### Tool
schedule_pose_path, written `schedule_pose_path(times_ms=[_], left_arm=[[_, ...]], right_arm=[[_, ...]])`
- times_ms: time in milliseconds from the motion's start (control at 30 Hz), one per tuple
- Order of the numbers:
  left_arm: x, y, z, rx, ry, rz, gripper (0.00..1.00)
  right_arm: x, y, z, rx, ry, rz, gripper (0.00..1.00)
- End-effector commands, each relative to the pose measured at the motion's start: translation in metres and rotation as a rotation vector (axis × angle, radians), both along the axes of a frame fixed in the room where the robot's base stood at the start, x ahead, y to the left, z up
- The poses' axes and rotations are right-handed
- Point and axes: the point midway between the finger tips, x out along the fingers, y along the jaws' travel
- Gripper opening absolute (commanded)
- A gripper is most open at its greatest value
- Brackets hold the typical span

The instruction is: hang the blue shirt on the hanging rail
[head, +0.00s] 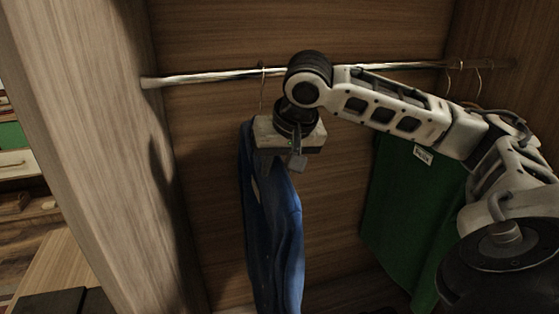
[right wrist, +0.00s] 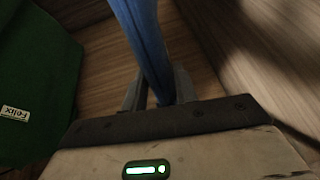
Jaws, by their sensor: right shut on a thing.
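The blue shirt (head: 272,225) hangs down in the wardrobe in the head view. A thin wire hanger hook (head: 261,95) rises above it, and its top overlaps the rail in the picture. I cannot tell whether the hook bears on the rail. The metal hanging rail (head: 205,77) crosses the wardrobe from left to right. My right gripper (head: 297,162) is at the shirt's upper part, below the rail. In the right wrist view, the fingers (right wrist: 157,90) are shut on the blue shirt (right wrist: 147,40). My left gripper is out of view.
A green garment (head: 410,205) with a white tag hangs to the right, partly behind my right arm; it also shows in the right wrist view (right wrist: 35,75). More hanger hooks (head: 477,82) are at the rail's right. A wooden side panel (head: 85,130) stands close on the left.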

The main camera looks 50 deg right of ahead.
Motion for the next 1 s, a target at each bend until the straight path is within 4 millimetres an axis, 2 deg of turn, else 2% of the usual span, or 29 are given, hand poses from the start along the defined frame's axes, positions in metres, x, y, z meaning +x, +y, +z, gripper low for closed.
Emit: schedule_pose_path(times_ms=[367, 400, 467, 500, 800, 1000], left_arm=[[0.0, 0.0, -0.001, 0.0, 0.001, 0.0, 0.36], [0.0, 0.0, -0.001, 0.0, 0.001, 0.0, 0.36], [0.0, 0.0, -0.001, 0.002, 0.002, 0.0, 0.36], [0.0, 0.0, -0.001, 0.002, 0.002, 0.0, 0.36], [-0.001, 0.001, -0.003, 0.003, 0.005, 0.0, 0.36], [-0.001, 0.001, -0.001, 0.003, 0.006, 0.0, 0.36]], right_arm=[[0.0, -0.001, -0.004, 0.001, 0.004, -0.001, 0.0], [0.0, -0.001, -0.004, 0.001, 0.004, -0.001, 0.34], [0.0, -0.001, -0.004, 0.001, 0.004, -0.001, 0.51], [0.0, 0.0, -0.004, 0.001, 0.004, -0.001, 0.54], [-0.001, 0.0, -0.002, 0.001, 0.007, -0.001, 0.54], [-0.011, 0.003, 0.023, -0.001, 0.001, 0.0, 0.54]])
